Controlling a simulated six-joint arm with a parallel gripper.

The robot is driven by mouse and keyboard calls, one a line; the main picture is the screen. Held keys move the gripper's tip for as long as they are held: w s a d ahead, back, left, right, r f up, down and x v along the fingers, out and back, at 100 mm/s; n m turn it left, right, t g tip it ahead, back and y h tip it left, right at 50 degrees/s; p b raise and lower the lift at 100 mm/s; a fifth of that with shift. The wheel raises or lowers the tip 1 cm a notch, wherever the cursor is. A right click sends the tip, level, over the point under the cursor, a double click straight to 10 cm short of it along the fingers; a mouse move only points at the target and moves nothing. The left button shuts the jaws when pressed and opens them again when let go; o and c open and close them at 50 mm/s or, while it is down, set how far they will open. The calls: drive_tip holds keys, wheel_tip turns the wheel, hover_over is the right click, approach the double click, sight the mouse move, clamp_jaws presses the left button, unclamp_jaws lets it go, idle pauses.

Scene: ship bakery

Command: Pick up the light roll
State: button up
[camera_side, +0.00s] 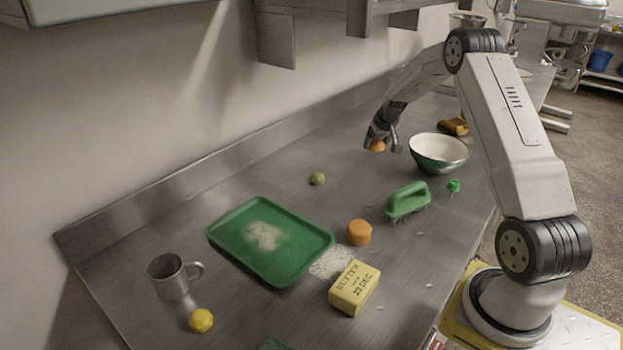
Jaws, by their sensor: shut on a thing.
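My gripper (383,143) is at the back of the steel counter, left of the green-and-white bowl. It is shut on a small rounded orange-brown thing (377,146) that looks like a roll. The upper part of it is hidden by the jaws. It appears to be held above the counter, though the gap beneath it is hard to judge from this view.
The bowl (438,153) stands close to the right of my gripper. A green brush (408,201), an orange cylinder (359,232), a butter block (354,288), a floury green tray (270,240), a metal mug (170,277) and a lemon (201,320) are nearer. A small green ball (317,179) lies left.

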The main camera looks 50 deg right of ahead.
sight(379, 145)
drive_tip(key=r, duration=0.1)
drive_tip(key=s+a+r, duration=0.1)
drive_tip(key=s+r, duration=0.1)
drive_tip(key=shift+s+a+r, duration=0.15)
drive_tip(key=shift+s+a, duration=0.1)
drive_tip(key=shift+a, duration=0.1)
drive_tip(key=s+a+r, duration=0.3)
drive_tip(key=s+a, duration=0.1)
drive_tip(key=s, duration=0.3)
drive_tip(key=shift+a+r, duration=0.3)
drive_tip(key=shift+a, duration=0.1)
drive_tip(key=shift+w+a, duration=0.1)
